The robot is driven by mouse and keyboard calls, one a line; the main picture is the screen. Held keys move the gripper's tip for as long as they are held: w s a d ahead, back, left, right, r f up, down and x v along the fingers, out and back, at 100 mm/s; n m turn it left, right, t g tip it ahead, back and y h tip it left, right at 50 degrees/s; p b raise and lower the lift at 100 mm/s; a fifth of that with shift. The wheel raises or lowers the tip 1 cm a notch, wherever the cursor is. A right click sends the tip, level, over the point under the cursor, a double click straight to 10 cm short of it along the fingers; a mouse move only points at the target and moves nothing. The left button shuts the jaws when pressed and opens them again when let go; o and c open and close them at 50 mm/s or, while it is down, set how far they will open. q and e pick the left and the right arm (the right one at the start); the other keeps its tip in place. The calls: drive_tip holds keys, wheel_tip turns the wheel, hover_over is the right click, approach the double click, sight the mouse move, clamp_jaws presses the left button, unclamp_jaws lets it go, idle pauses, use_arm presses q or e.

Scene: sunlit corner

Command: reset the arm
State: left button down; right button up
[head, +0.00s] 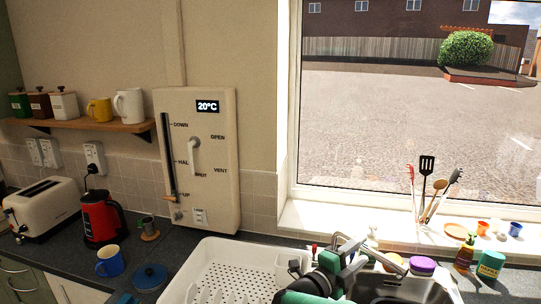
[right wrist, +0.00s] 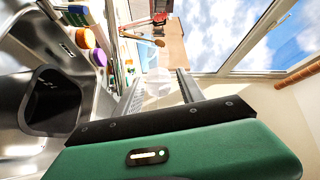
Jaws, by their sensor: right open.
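My right arm with its green casing (head: 312,290) comes in from the bottom of the head view, over the sink area. My right gripper (head: 350,250) is in front of the window sill, near the sink. In the right wrist view its two dark fingers (right wrist: 161,88) stand apart with nothing held between them. The green gripper body (right wrist: 180,152) fills the bottom of that view. My left arm and gripper are not in view.
A white drainer tray (head: 228,270) lies left of the sink (head: 400,285). A blue mug (head: 110,261), red kettle (head: 101,218) and toaster (head: 43,207) stand on the left counter. A wall panel (head: 222,155) has a lever and knob. Utensils (head: 425,190), bottles and cups line the sill side.

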drive_tip(key=s+a+f+n+t+y+b, duration=0.25)
drive_tip(key=a+f+n+y, duration=0.35)
drive_tip(key=f+n+y, duration=0.75)
drive_tip(key=s+f+n+g, duration=0.2)
drive_tip(key=s+f+n, duration=0.1)
drive_tip(key=s, duration=0.3)
drive_tip(key=s+f+n+g+y+b, duration=0.1)
drive_tip(key=s+f+n+g, duration=0.2)
drive_tip(key=s, duration=0.3)
drive_tip(key=s+d+f+n+g+b, duration=0.1)
drive_tip(key=s+f+n+g, duration=0.2)
drive_tip(key=s, duration=0.3)
drive_tip(key=shift+s+f+n, duration=0.1)
drive_tip(key=shift+f+n, duration=0.15)
drive_tip(key=shift+f, duration=0.6)
drive_tip(key=s+d+f+n+g, duration=0.2)
drive_tip(key=s+f+g, duration=0.1)
drive_tip(key=s, duration=0.7)
drive_tip(key=shift+s+d+f+b, duration=0.15)
drive_tip(key=shift+s+f+b, duration=0.1)
drive_tip(key=shift+f+b, duration=0.1)
drive_tip(key=shift+g, duration=0.25)
